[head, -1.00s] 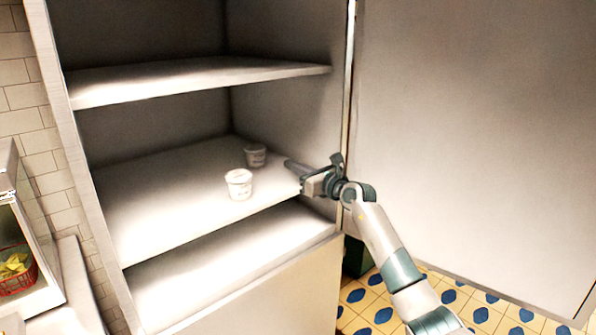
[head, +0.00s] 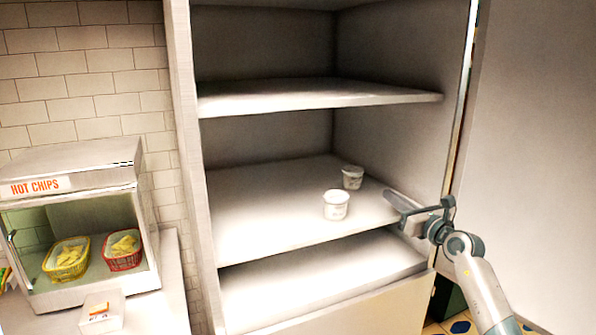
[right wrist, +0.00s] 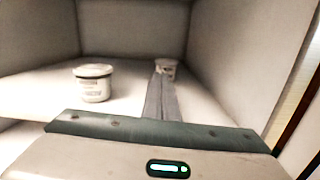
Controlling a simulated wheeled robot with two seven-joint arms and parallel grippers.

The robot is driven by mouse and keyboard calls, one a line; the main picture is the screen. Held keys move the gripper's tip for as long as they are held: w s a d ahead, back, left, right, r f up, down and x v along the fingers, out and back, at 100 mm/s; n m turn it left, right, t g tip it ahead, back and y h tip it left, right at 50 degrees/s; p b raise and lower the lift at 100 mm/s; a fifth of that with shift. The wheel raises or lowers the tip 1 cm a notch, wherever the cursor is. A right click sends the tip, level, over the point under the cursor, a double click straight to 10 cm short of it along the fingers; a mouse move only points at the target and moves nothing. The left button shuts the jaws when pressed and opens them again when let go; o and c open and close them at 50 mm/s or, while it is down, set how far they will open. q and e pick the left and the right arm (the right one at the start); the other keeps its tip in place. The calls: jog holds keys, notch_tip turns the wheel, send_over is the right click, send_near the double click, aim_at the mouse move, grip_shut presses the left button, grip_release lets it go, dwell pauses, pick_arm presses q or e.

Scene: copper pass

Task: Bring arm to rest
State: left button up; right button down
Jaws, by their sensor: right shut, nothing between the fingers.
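My right gripper (head: 394,203) is shut and empty. It reaches in from the right at the front right of the open cupboard's middle shelf (head: 260,205). In the right wrist view its closed fingers (right wrist: 161,98) point into the cupboard, toward the farther tub. One white tub (head: 336,205) stands upright on that shelf, left of the fingers; it also shows in the right wrist view (right wrist: 93,83). A second white tub (head: 352,177) stands farther back, apart from the fingers. My left gripper is not in view.
An upper shelf (head: 320,97) and a lower one (head: 330,278) bound the space. The open door (head: 535,150) stands at the right, close to my right arm. A hot chips warmer (head: 75,185) with a yellow and a red basket is at the left.

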jog(key=s+f+m+t+h, duration=0.2)
jog(key=s+m+t+h, duration=0.1)
jog(key=s+m, duration=0.5)
jog(key=s+f+m+t+h, duration=0.3)
jog(key=s+m+h, duration=0.1)
jog(key=s+m, duration=0.4)
jog(key=s+d+f+m+g+h, duration=0.25)
jog(key=s+f+m+g, duration=0.25)
jog(key=s+f+m, duration=0.5)
jog(key=s+d+f+m+g+h, duration=0.2)
jog(key=s+f+m+g+h, duration=0.4)
jog(key=f, duration=0.7)
jog(key=s+a+f+m+g+y, duration=0.2)
jog(key=s+a+f+g+y, duration=0.15)
jog(key=s, duration=0.65)
jog(key=s+a+f+m+g+y, duration=0.25)
jog(key=s+a+f, duration=0.25)
jog(key=s, duration=0.4)
jog(key=s+a+f+m+g+y, duration=0.1)
jog(key=s+a+f+g+y, duration=0.25)
jog(key=s, duration=0.65)
notch_tip(320, 180, down, 29)
jog(key=s+d+f+g+h, duration=0.1)
jog(key=s+d+f+g, duration=0.1)
jog(key=s+f, duration=1.5)
jog(key=shift+s+d+f, duration=0.25)
jog(key=shift+s+f, duration=0.1)
jog(key=shift+s, duration=0.55)
jog(key=shift+n, duration=0.25)
